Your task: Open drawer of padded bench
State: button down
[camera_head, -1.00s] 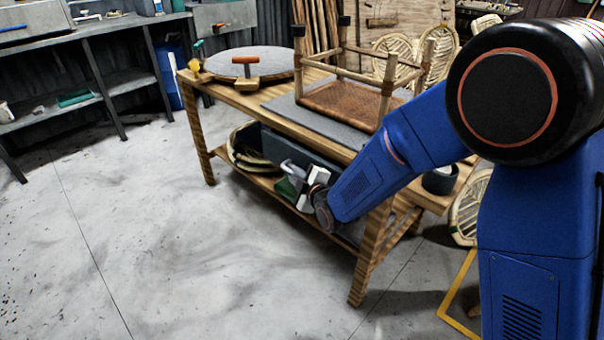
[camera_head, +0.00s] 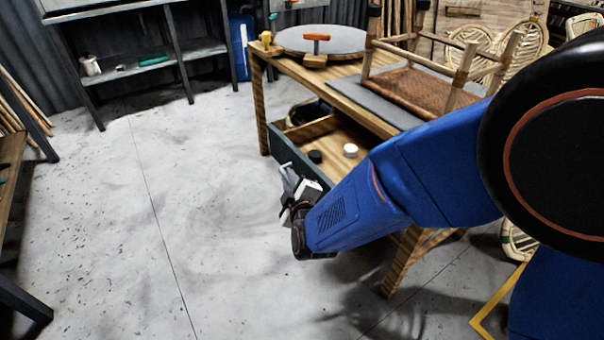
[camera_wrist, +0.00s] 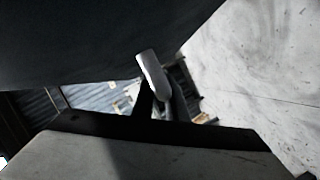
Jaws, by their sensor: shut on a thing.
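The padded bench (camera_head: 345,100) is a wooden table with a grey pad on top. Its drawer (camera_head: 289,162) has a dark front and stands pulled out, with its wooden inside showing. A dark round item (camera_head: 315,156) and a white round item (camera_head: 350,150) lie in the drawer. My gripper (camera_head: 290,178) is at the outer face of the drawer front, shut on the drawer handle. In the wrist view the pale handle (camera_wrist: 152,75) shows near the jaws, below the dark drawer front (camera_wrist: 90,45). The exact grip is partly hidden.
An upturned rattan stool frame (camera_head: 430,85) and a round grey disc (camera_head: 322,40) rest on the bench. Dark shelving (camera_head: 150,70) stands at the back left, another table (camera_head: 10,170) at the left edge. The floor (camera_head: 180,220) between is clear.

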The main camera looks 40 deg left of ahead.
jog(key=shift+s+a, duration=0.15)
jog(key=shift+s, duration=0.35)
jog(key=c, duration=2)
grip_release()
jog(key=shift+c, duration=0.2)
jog(key=v, duration=1.7)
jog(key=shift+s+d, duration=0.1)
jog(key=shift+d, duration=0.1)
